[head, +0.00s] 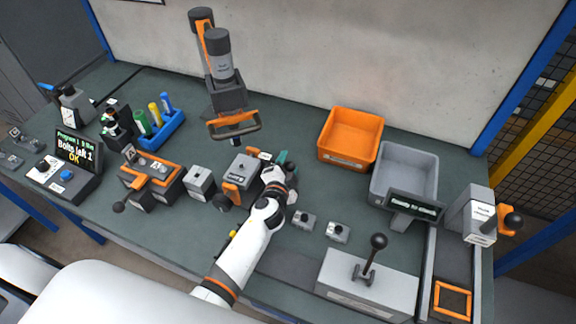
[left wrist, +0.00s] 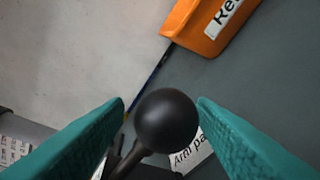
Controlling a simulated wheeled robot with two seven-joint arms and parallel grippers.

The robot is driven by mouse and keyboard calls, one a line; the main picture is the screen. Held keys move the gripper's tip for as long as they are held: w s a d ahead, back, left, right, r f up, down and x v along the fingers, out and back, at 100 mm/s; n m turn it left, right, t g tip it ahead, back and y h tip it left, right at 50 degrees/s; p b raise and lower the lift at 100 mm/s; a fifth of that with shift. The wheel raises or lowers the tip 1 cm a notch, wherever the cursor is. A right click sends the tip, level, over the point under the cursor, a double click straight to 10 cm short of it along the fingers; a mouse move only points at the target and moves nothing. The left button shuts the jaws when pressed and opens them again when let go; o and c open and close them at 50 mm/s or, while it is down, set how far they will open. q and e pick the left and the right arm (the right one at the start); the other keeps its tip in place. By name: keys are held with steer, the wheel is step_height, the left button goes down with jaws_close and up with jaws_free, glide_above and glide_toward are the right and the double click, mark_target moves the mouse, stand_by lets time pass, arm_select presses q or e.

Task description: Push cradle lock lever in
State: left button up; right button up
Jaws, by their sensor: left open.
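My left gripper (head: 284,160) has teal fingers and is at the right side of a grey block fixture with orange parts (head: 238,178) on the bench. In the left wrist view, the two open fingers (left wrist: 160,112) stand on either side of a black ball knob (left wrist: 166,121) on a dark stem. The knob is close to the fingertips; I cannot tell whether either finger touches it. In the head view I cannot make this knob out; the gripper covers that area. A label reading "Arm pa…" (left wrist: 190,154) lies behind it. My right gripper is not in view.
An orange bin (head: 323,158) and a grey bin (head: 374,186) stand right of the gripper. An upright grey and orange tool (head: 220,68) stands behind the fixture. Small switch boxes (head: 338,232) and a grey lever box (head: 335,283) are in front at right.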

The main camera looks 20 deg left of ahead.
arm_select(q)
steer(key=shift+s+d, duration=0.1)
steer(key=v, duration=1.1)
steer(key=shift+s+r, duration=0.2)
steer(key=shift+s, duration=0.2)
